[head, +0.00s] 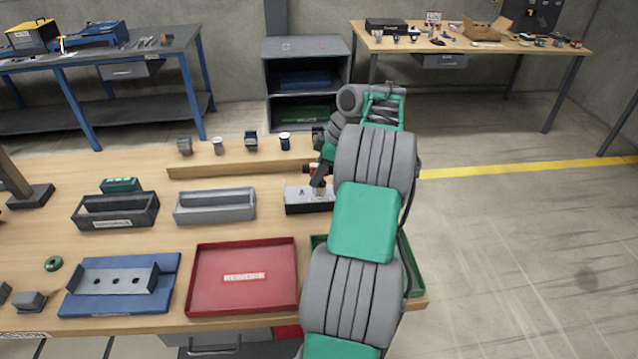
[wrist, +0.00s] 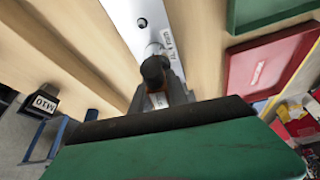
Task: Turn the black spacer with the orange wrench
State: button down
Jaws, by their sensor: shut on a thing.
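My gripper (head: 318,178) is over the silver block (head: 305,204) near the right end of the bench. It is shut on what seems to be the orange wrench (head: 310,168), of which only small orange parts show. In the wrist view my gripper (wrist: 160,92) points at the silver block (wrist: 125,12), which has a dark hole and a printed label. A dark round piece (wrist: 154,68), likely the black spacer, stands in front of the jaws. Whether the wrench's end is around it or beside it I cannot tell.
A red tray (head: 208,298) and a grey bin (head: 215,206) lie left of my arm. A green tray (head: 415,283) is partly behind my arm. A wooden ledge (head: 235,169) with several small parts runs behind the block. Bare wood shows between the trays.

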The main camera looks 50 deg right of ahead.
aim_at(314, 165)
jog(key=shift+n+p, duration=0.3)
jog(key=shift+r, duration=0.15)
jog(key=shift+r+p, duration=2.4)
jog(key=shift+p, duration=0.05)
